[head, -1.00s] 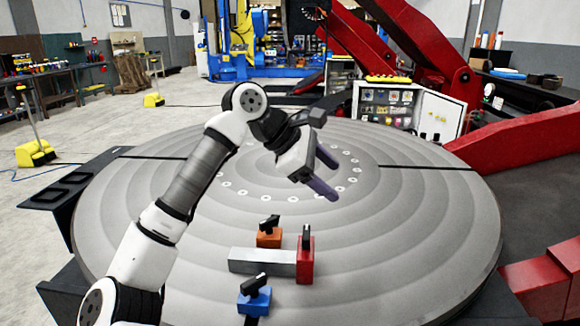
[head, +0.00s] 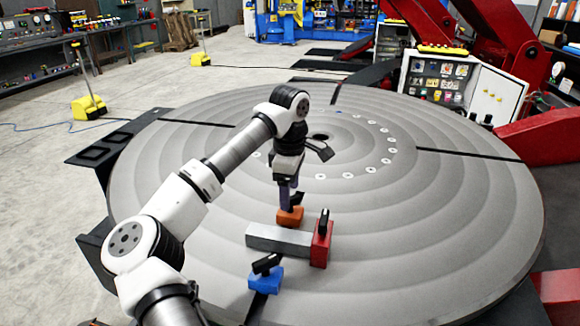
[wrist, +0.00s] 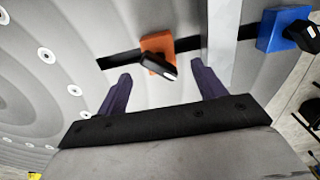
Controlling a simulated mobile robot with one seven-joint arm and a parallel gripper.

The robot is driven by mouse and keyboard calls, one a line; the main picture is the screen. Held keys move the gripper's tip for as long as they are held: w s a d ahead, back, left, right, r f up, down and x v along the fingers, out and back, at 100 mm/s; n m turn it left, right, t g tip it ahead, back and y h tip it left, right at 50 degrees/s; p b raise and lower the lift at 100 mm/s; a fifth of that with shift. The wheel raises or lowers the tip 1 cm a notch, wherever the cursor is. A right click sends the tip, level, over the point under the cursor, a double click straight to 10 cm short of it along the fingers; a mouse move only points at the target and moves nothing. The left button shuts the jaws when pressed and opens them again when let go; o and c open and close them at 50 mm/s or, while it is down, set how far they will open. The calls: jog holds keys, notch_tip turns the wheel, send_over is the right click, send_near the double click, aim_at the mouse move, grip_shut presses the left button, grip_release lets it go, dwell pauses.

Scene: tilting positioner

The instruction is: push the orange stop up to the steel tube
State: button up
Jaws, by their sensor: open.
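The orange stop (head: 290,217) with its black lever sits on the round grey table, at the far side of the steel tube (head: 277,239). In the wrist view, the orange stop (wrist: 155,45) sits on a dark slot, and a short gap separates it from the steel tube (wrist: 222,45). My gripper (head: 289,203) points down at the orange stop. In the wrist view, my gripper (wrist: 162,86) is open and empty, with its purple fingers spread wide and the stop's lever showing between and ahead of them. How far the fingertips are above the table is hard to tell.
A red stop (head: 320,246) stands at the tube's right end. A blue stop (head: 265,280) stands on the tube's near side, apart from it; it also shows in the wrist view (wrist: 282,28). The rest of the round table (head: 430,220) is mostly clear.

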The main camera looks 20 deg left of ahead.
aim_at(287, 216)
jog(key=shift+f+p, duration=0.6)
jog(key=shift+f, duration=2.5)
jog(key=c, duration=1.5)
jog(key=shift+s, duration=0.1)
jog(key=shift+s+b, duration=0.7)
jog(key=shift+s, duration=0.75)
jog(key=shift+w, duration=0.35)
jog(key=shift+s+b, duration=0.2)
jog(key=shift+b, duration=0.1)
